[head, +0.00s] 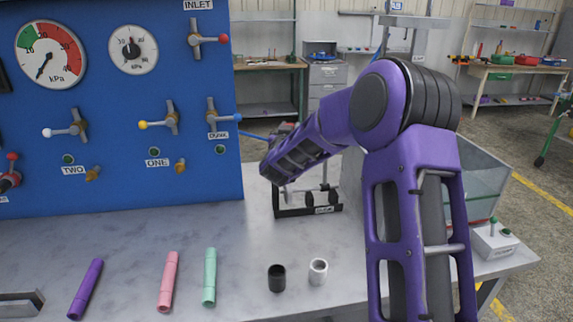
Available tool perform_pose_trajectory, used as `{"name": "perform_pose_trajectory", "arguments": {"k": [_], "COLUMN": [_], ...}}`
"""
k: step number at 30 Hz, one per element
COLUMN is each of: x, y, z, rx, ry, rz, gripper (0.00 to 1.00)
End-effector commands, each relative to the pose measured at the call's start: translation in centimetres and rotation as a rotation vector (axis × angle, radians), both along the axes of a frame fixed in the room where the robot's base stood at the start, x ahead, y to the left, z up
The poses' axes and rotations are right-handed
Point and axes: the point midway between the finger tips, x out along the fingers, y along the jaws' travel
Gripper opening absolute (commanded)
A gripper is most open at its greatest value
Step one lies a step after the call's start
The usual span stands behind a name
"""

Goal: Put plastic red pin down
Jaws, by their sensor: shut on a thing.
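My purple arm (412,200) rises at the right of the head view and bends left and down. Its forearm (308,148) ends over the back of the table, near a small black stand (310,208). The forearm hides my gripper, and I cannot make out its fingers or anything between them. No red pin can be clearly identified. A pink stick (168,282) lies on the grey table (120,238), between a purple stick (86,288) and a green stick (209,277).
A black cup (277,278) and a white cup (318,271) stand at the front of the table. A blue panel (115,100) with gauges and valves stands at the back left. A glass tank (484,178) and a switch box (493,240) are at right.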

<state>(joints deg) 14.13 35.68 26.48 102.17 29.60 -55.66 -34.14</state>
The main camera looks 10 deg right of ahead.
Motion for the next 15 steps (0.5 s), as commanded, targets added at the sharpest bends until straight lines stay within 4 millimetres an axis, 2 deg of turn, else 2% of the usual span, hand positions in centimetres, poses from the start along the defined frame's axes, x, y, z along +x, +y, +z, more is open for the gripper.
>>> {"name": "perform_pose_trajectory", "arguments": {"k": [3, 10, 15], "x": [0.72, 0.81, 0.8], "y": [0.19, 0.15, 0.12], "z": [0.41, 0.55, -0.02], "rx": [0.0, -0.001, -0.001], "ry": [0.001, 0.001, 0.003], "rz": [-0.011, -0.014, -0.014], "gripper": [0.0, 0.0, 0.0]}}
